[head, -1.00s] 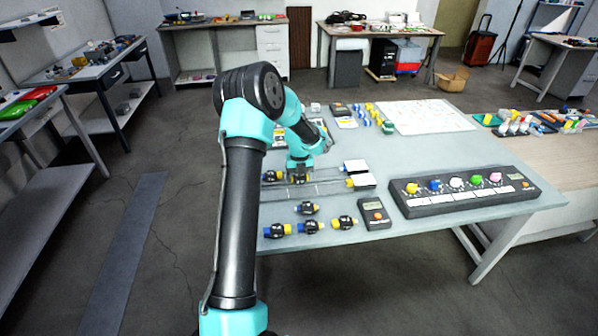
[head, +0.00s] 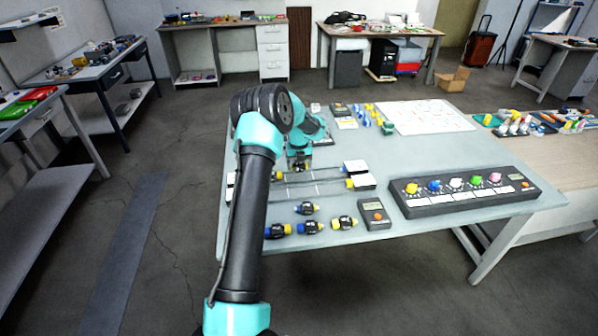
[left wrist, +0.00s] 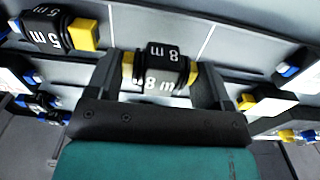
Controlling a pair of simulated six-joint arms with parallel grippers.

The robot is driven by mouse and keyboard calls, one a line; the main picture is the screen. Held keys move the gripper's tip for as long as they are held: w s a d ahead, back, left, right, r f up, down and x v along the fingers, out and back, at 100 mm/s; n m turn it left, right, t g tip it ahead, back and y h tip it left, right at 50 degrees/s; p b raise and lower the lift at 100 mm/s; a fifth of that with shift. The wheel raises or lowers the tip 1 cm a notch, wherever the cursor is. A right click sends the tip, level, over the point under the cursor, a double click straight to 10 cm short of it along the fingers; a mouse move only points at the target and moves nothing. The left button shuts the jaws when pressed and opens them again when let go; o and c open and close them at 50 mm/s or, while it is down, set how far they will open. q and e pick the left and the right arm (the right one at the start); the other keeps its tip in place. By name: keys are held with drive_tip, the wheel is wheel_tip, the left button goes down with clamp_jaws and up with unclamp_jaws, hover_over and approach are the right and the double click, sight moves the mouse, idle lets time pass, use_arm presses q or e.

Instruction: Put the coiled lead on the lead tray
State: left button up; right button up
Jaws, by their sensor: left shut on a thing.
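My left gripper (left wrist: 158,90) is shut on a coiled lead (left wrist: 160,70), a black coil marked "8 m" with yellow ends. In the head view my left gripper (head: 299,164) is over the left part of the table, and the held lead cannot be made out clearly there. A second coiled lead (left wrist: 54,32), marked "5 m", with yellow and blue ends, lies left of the gripper in the wrist view. Below is a grey surface (left wrist: 240,48) with white dividing lines and dark long edges; I cannot tell for sure whether it is the lead tray. My right gripper is out of view.
Several coiled leads (head: 311,227) lie near the table's front edge, beside a small meter (head: 374,214). White blocks (head: 364,181) with coloured plugs stand right of the gripper. A knob panel (head: 464,190) lies at the right, and a white sheet (head: 425,117) behind.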

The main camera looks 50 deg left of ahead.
sight(299, 171)
use_arm(q)
drive_tip(key=shift+w+f, duration=0.1)
drive_tip(key=shift+f, duration=1.7)
drive_tip(key=shift+f, duration=0.1)
drive_tip(key=o, duration=0.9)
drive_tip(key=shift+o, duration=0.2)
wheel_tip(299, 171, up, 12)
drive_tip(key=shift+r, duration=0.1)
